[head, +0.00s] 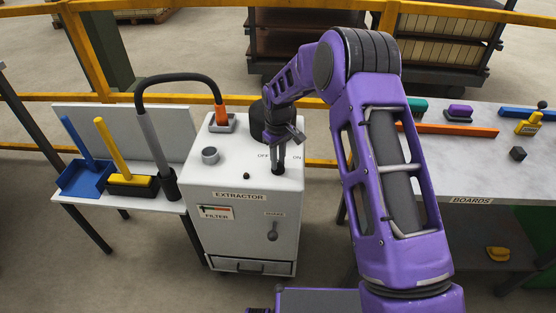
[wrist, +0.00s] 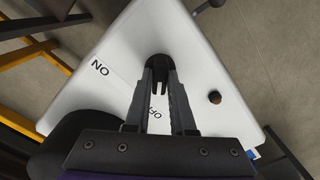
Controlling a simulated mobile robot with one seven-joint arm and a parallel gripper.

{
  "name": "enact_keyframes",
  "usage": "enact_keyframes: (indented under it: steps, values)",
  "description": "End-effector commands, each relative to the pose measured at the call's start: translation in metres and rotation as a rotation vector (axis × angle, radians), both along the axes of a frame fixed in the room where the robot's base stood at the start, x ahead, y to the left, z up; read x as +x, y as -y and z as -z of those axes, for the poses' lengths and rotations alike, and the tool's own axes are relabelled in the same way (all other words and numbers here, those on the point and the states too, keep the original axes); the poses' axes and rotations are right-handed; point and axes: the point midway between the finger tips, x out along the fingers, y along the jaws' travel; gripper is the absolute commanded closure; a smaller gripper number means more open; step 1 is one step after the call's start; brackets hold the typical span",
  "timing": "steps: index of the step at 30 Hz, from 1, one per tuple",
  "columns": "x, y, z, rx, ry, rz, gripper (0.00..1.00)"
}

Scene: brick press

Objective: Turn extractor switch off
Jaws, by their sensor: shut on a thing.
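The white extractor cabinet (head: 235,174) stands at the centre left, with the labels OFF and ON on its top. My gripper (head: 279,158) reaches down to the top from above and is shut on the black extractor switch (head: 278,169). In the wrist view the fingers (wrist: 160,88) close around the switch (wrist: 159,65), which partly hides between them. The ON label (wrist: 100,68) lies to the left there and the OFF label (wrist: 155,113) shows between the fingers. Which label the switch points to cannot be told.
A grey knob (head: 210,155) and a small dark button (head: 246,175) are also on the cabinet top. A black hose (head: 178,79) arches to its left. A table with a blue dustpan (head: 84,178) and yellow brush (head: 131,184) stands left, the boards table (head: 466,180) right.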

Motion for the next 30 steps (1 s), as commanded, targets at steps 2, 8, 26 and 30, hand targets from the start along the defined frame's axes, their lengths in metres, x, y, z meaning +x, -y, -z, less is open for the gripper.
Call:
enact_keyframes:
  steps: [2, 8, 26, 30]
  values:
    - [0.0005, -0.0002, -0.0009, 0.0, 0.001, -0.02, 1.0]
    - [0.0006, -0.0002, -0.0009, 0.001, 0.002, -0.044, 1.0]
    - [0.0004, -0.0002, -0.0005, 0.001, 0.001, -0.046, 0.47]
    - [0.0002, -0.0001, -0.0003, 0.001, 0.001, -0.046, 0.47]
